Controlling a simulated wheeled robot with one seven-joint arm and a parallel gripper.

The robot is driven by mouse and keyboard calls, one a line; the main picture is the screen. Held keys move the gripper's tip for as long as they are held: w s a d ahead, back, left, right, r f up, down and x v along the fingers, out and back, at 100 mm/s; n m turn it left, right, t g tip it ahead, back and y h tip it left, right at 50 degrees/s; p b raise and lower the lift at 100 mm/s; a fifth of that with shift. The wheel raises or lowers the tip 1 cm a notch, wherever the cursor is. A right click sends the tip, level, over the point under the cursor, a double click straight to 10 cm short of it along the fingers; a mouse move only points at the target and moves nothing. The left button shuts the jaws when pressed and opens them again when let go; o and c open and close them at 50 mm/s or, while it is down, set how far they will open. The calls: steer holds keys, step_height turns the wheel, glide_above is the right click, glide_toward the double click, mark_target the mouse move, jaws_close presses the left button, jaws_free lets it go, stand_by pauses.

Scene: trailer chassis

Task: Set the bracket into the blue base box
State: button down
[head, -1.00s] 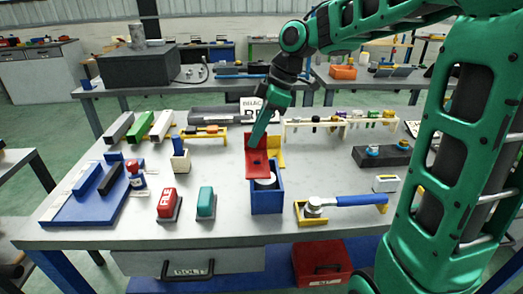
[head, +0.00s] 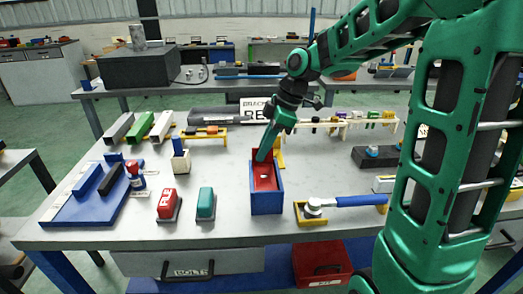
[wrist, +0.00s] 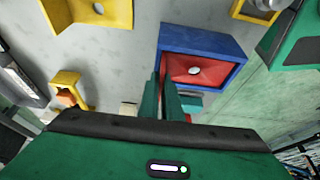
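The red bracket (head: 264,182) is L-shaped. Its holed plate lies inside the open top of the blue base box (head: 266,203), within the walls. The wrist view shows the plate and its hole (wrist: 185,66) framed by the blue box rim (wrist: 208,37). My gripper (head: 263,156) is over the back of the box, with its fingers around the bracket's upright flange. In the wrist view my gripper (wrist: 162,90) has its fingers close together with red between them. The fingers partly hide the flange, and the plate hides the box's inside.
A yellow bracket (head: 280,155) stands just behind the box. A yellow tray with a blue-handled tool (head: 345,201) lies to the right. Teal (head: 206,202) and red (head: 167,204) blocks stand to the left. The table front around the box is clear.

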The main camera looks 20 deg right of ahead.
steer(key=c, duration=2)
jaws_free()
steer(key=v, duration=1.2)
steer(key=s+d+f+m+h, duration=0.1)
steer(key=s+d+f+m, duration=0.2)
steer(key=s+m, duration=0.4)
steer(key=s+d+f+m+g+h, duration=0.1)
steer(key=s+d+f+m, duration=0.3)
steer(key=s, duration=0.7)
steer(key=s+d+f+m+h, duration=0.2)
steer(key=s+d+f+m, duration=0.2)
steer(key=s+m, duration=0.5)
step_height(320, 180, down, 3)
steer(key=shift+s+d+r+m+g, duration=0.1)
steer(key=shift+s+d+m+g, duration=0.1)
steer(key=shift+m+g, duration=0.15)
